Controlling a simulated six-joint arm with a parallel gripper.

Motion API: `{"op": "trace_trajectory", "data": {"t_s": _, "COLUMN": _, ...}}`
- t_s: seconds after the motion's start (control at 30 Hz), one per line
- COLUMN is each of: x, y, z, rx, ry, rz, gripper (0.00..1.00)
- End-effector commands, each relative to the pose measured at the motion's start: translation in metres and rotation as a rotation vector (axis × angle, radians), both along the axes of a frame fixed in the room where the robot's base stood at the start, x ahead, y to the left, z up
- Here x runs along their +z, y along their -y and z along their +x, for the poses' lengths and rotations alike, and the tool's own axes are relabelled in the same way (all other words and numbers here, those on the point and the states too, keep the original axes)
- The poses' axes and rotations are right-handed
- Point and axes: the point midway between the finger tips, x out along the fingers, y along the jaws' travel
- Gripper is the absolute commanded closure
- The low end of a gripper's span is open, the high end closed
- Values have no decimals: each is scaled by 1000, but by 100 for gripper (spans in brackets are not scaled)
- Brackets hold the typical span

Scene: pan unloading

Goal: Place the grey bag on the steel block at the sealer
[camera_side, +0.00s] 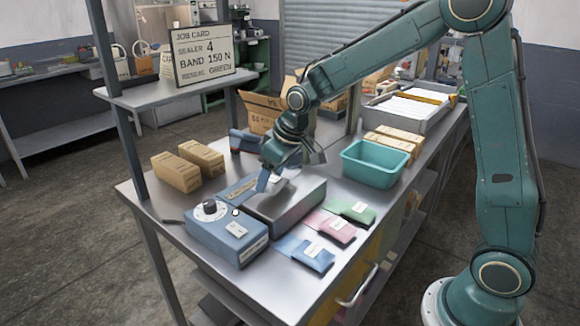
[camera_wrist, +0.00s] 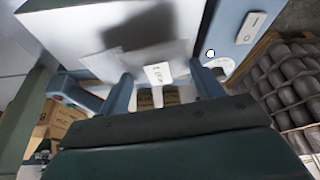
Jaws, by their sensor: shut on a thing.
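My gripper (camera_side: 270,181) is low over the steel block (camera_side: 297,210), beside the blue sealer (camera_side: 228,238) with its black dial. In the wrist view, the grey bag (camera_wrist: 104,64) with a white label is at my blue fingers (camera_wrist: 164,88), which are shut on it. The bag lies close over the pale top of the block (camera_wrist: 80,22). I cannot tell whether it fully rests on it. In the side view my gripper mostly hides the bag. Part of the sealer's blue body shows in the wrist view (camera_wrist: 229,20).
Green (camera_side: 352,211), pink (camera_side: 331,227) and blue (camera_side: 306,252) bags lie right of the block. A teal bin (camera_side: 375,164) stands behind them. Brown cartons (camera_side: 176,172) stand at the left. A job card (camera_side: 204,52) reads sealer 4, band 150 N.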

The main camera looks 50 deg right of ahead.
Motion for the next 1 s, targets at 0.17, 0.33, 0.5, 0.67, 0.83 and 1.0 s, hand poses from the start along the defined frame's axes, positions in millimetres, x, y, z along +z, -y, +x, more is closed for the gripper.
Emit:
{"op": "trace_trajectory", "data": {"t_s": 0.17, "x": 0, "y": -2, "z": 1, "rx": -147, "ry": -7, "rz": -2, "gripper": 63}}
{"op": "trace_trajectory", "data": {"t_s": 0.33, "x": 0, "y": -1, "z": 0, "rx": -310, "ry": -5, "rz": -4, "gripper": 63}}
{"op": "trace_trajectory", "data": {"t_s": 0.5, "x": 1, "y": -1, "z": 0, "rx": -435, "ry": 5, "rz": -3, "gripper": 63}}
{"op": "trace_trajectory", "data": {"t_s": 0.67, "x": 1, "y": 0, "z": 0, "rx": -491, "ry": 11, "rz": -2, "gripper": 63}}
{"op": "trace_trajectory", "data": {"t_s": 0.83, "x": 2, "y": 0, "z": 0, "rx": -501, "ry": 13, "rz": -1, "gripper": 63}}
{"op": "trace_trajectory", "data": {"t_s": 1.0, "x": 2, "y": 0, "z": 0, "rx": -500, "ry": 12, "rz": -2, "gripper": 63}}
